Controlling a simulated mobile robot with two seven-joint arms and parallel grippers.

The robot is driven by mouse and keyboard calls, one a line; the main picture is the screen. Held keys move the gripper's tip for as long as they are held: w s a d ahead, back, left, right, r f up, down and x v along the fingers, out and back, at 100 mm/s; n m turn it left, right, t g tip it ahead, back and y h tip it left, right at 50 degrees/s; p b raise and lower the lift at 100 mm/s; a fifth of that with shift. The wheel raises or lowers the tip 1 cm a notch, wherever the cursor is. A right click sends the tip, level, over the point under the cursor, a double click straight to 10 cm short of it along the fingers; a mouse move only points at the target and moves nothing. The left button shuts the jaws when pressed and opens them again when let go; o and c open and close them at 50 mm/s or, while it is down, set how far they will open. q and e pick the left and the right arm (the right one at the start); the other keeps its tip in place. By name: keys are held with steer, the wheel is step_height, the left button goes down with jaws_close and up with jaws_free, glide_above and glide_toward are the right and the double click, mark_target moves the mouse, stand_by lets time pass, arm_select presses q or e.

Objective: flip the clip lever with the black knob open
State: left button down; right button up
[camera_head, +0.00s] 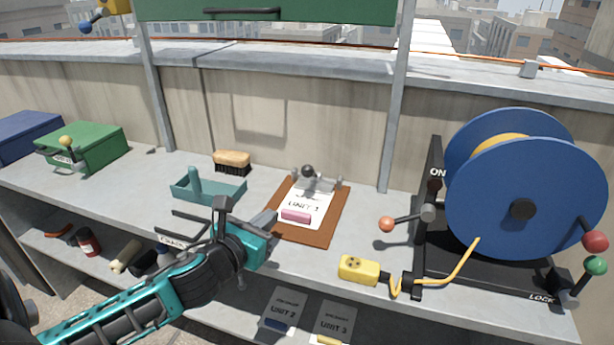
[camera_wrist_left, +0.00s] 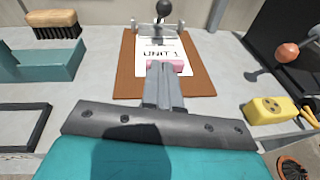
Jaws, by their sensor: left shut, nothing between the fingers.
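The clip lever with the black knob (camera_head: 308,171) sits at the top of a brown clipboard (camera_head: 319,231) lying on the shelf. In the left wrist view the black knob (camera_wrist_left: 163,8) shows at the top, standing up from the metal clip (camera_wrist_left: 143,25). A white sheet marked UNIT 1 (camera_head: 299,206) lies under the clip, with a pink block (camera_head: 296,216) on it. My left gripper (camera_head: 271,219) is shut and empty, at the clipboard's lower left edge, short of the lever. In the wrist view its fingers (camera_wrist_left: 161,80) point toward the pink block and clip. My right gripper is not seen.
A blue cable reel (camera_head: 530,195) with an orange-knobbed lever (camera_head: 387,224) stands right of the clipboard. A yellow socket box (camera_head: 358,270) lies in front. A teal tray (camera_head: 208,190) and brush (camera_head: 232,162) lie left. A green box (camera_head: 90,147) is farther left.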

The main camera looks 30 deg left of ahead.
mark_target(291, 211)
arm_select(q)
steer(key=shift+s, duration=0.2)
steer(key=b+x, duration=0.1)
steer(key=x, duration=0.9)
steer(key=shift+w, duration=0.2)
steer(key=shift+w+r, duration=0.8)
steer(key=shift+w, duration=0.15)
steer(key=shift+w+r, duration=0.35)
steer(key=shift+w, duration=0.2)
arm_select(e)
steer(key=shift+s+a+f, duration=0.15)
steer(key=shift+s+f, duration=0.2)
arm_select(q)
steer(key=shift+w+r, duration=0.15)
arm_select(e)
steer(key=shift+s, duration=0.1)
